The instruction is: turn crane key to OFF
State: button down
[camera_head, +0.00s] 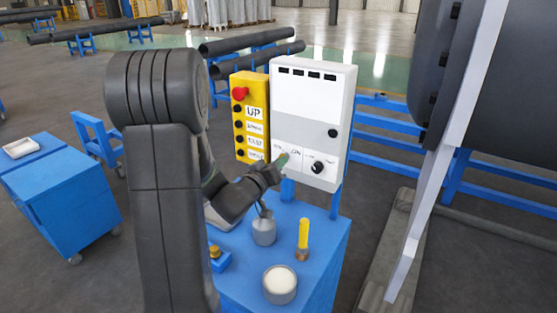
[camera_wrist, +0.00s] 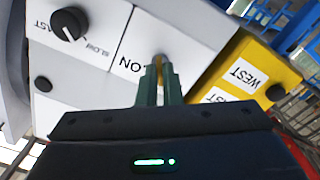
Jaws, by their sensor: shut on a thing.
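The white control box (camera_head: 313,95) stands upright on the blue cart. My gripper (camera_head: 281,161) is at the lower left of its front face. In the wrist view the green fingers of my gripper (camera_wrist: 160,82) are shut on the crane key (camera_wrist: 161,61), of which a small brass-coloured piece shows between the tips. An "ON" label (camera_wrist: 130,66) is beside the key in that view. The fingers hide most of the key, and its exact angle cannot be told. No OFF label can be read.
A yellow pendant box (camera_head: 250,115) with a red button is left of the control box. A black knob (camera_wrist: 68,24) is on the panel. A grey can (camera_head: 264,229), a yellow-handled brush (camera_head: 303,235) and a round pot (camera_head: 280,285) stand on the blue cart (camera_head: 325,262) below my arm.

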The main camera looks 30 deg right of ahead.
jog(key=shift+n+p, duration=0.4)
jog(key=shift+n, duration=0.6)
jog(key=c, duration=1.6)
grip_release()
jog(key=b+v, duration=0.2)
jog(key=v, duration=1.2)
jog(key=shift+d, duration=0.15)
